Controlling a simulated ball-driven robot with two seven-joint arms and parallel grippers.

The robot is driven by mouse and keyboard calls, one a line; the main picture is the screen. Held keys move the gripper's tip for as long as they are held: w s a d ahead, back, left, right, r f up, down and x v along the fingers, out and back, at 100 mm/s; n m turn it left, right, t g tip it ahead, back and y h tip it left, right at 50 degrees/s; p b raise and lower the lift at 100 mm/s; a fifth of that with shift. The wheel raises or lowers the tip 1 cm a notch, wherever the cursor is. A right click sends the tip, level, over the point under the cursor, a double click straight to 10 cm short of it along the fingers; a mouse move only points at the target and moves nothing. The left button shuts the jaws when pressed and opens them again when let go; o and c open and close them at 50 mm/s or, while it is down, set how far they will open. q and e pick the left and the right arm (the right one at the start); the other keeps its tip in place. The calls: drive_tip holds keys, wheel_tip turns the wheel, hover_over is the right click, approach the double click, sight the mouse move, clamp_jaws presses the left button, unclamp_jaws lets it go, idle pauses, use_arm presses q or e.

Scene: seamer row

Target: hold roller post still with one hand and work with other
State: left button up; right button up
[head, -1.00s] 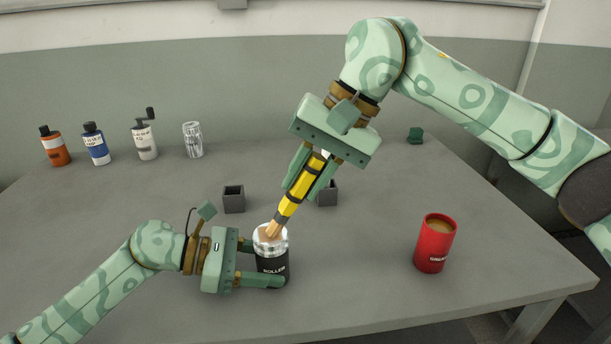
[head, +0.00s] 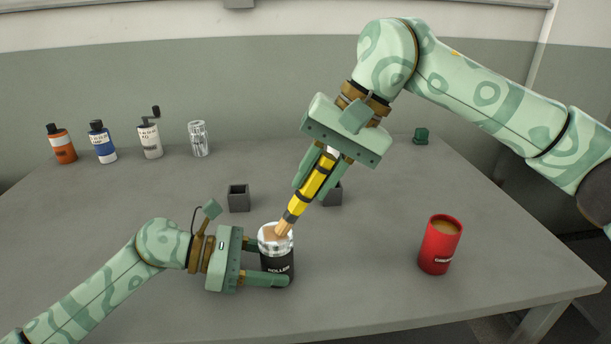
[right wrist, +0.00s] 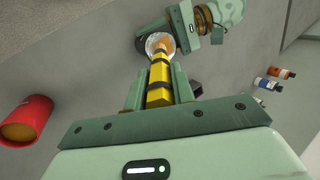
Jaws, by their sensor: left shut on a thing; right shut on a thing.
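The roller post (head: 277,262) is a black cylinder with a silver top and a white label, upright near the table's front. My left gripper (head: 264,268) is shut on it from the left, low on its side. My right gripper (head: 318,182) is shut on a yellow tool with black bands (head: 313,183), tilted, its tan tip down at the post's top. In the right wrist view the yellow tool (right wrist: 159,80) runs from between the fingers to the silver top (right wrist: 159,43). Whether the tip touches the top or reaches inside it, I cannot tell.
A red cup labelled in white (head: 440,245) stands to the right. Two small dark square holders (head: 238,198) (head: 333,194) stand behind the post, the right one partly hidden. Bottles (head: 103,143), a grinder-like bottle (head: 149,136) and a clear jar (head: 198,139) line the back left.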

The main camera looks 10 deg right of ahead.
sight(294, 196)
drive_tip(key=shift+s+a, duration=0.1)
drive_tip(key=shift+a, duration=1.5)
drive_tip(key=shift+w+f, duration=0.1)
drive_tip(key=shift+w, duration=0.7)
drive_tip(key=shift+s+d, duration=0.35)
drive_tip(key=shift+d, duration=0.45)
idle(1.7)
